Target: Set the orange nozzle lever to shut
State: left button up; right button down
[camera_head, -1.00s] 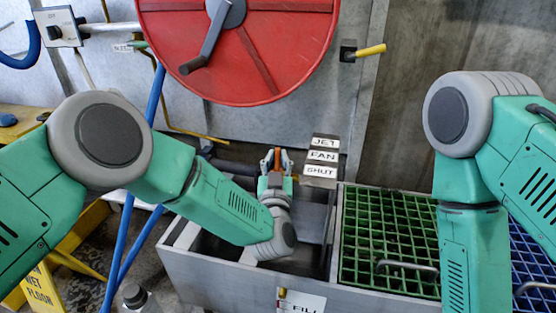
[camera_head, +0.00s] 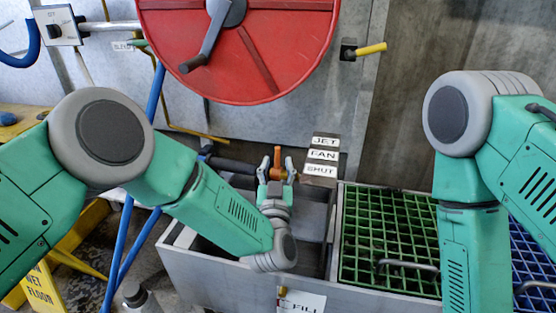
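The orange nozzle lever (camera_head: 278,156) stands upright near the wall, at the end of a dark hose nozzle (camera_head: 233,165). A small panel with stacked labels JET, FAN and SHUT (camera_head: 321,157) is just to its right. My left gripper (camera_head: 277,163) is open, with one finger on each side of the lever and gaps visible between them. Its wrist hides the lower part of the nozzle. I cannot tell which label the lever is set to. My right arm comes down at the right, and its gripper is out of the picture.
Below is a grey metal trough (camera_head: 185,263) with a green grate (camera_head: 385,235) and a blue grate (camera_head: 530,262). A red hose reel (camera_head: 280,75) with a crank hangs above. A yellow-handled valve (camera_head: 370,48) sticks out of the wall. A bottle (camera_head: 137,298) stands at lower left.

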pick_arm(q)
jog(key=v, duration=0.9)
jog(key=shift+s+f, duration=0.25)
jog(key=shift+s, duration=0.05)
